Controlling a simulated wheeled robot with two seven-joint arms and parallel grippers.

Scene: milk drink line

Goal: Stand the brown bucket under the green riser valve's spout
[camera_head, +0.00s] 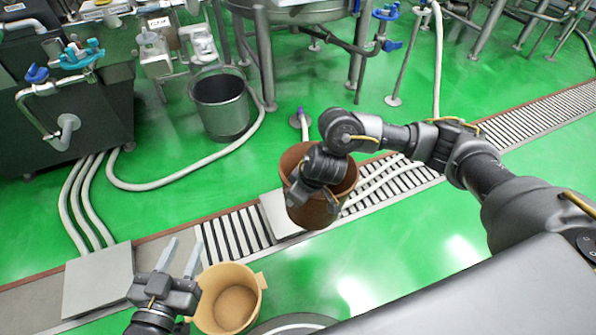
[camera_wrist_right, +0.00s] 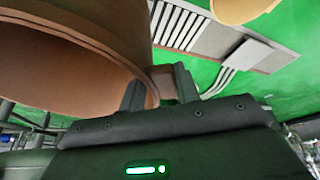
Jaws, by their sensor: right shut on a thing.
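The brown bucket (camera_head: 312,214) hangs from my right gripper (camera_wrist_right: 160,90), which is shut on a tab at its rim. In the head view the bucket is over the floor drain, and my right wrist covers part of its mouth. In the right wrist view the bucket (camera_wrist_right: 75,22) fills the upper left. A teal-handled valve (camera_head: 82,54) is on the dark cabinet at the left. I cannot tell whether this is the green riser valve, and no green-handled spout shows clearly. My left gripper (camera_head: 180,259) is open and empty at the lower left.
A tan bucket (camera_head: 259,297) stands beside my left gripper. A steel pail (camera_head: 222,112) stands behind the drain, with a hose around it. The grated drain (camera_head: 238,232) crosses the floor, with a plate (camera_head: 97,281) at left. Green floor (camera_head: 400,235) is clear in front.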

